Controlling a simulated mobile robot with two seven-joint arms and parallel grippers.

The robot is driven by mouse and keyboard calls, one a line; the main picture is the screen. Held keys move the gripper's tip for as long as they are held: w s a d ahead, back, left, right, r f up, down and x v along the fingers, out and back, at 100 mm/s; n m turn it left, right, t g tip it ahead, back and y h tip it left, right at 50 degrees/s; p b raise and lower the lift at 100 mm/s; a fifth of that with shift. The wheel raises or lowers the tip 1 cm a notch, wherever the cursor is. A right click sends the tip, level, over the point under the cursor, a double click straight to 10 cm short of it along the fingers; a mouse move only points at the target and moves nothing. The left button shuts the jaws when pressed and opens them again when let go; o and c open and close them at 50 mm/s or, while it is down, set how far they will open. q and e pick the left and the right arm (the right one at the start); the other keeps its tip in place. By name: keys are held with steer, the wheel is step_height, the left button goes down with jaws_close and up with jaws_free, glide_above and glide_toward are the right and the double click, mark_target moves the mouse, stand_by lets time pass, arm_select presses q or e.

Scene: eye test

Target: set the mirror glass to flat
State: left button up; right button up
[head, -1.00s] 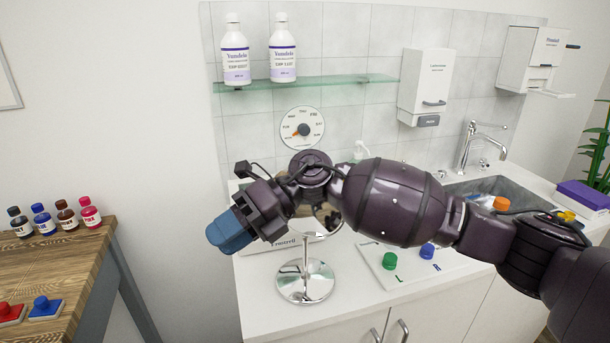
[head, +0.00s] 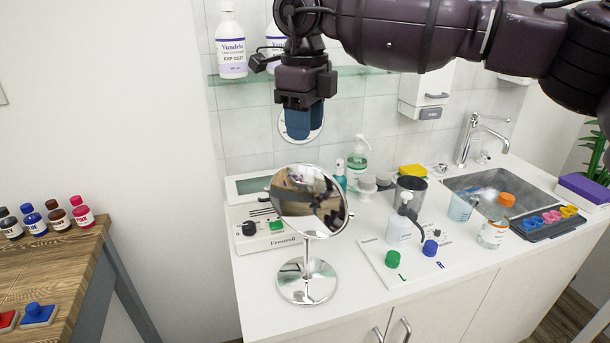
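The round mirror glass (head: 308,198) sits on a chrome stand with a round foot (head: 306,282) near the front left of the white counter. The glass is tilted, its face turned up and toward me, and it reflects dark shapes. It is neither upright nor flat. My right gripper (head: 304,122) points down above and behind the mirror in the picture, apart from it. Its blue fingers look close together, with no gap visible and nothing held. My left gripper is not in view.
Behind the mirror stands a white device (head: 262,228) with a black knob and green button. A white board (head: 400,262) with green and blue knobs lies to the right. A pump bottle (head: 402,228), dark cup (head: 410,188) and sink (head: 500,185) are farther right. A glass shelf (head: 350,72) hangs above.

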mark_target(304, 164)
step_height(304, 164, down, 11)
steer(key=shift+r, duration=0.2)
stand_by(0.3)
jaws_close()
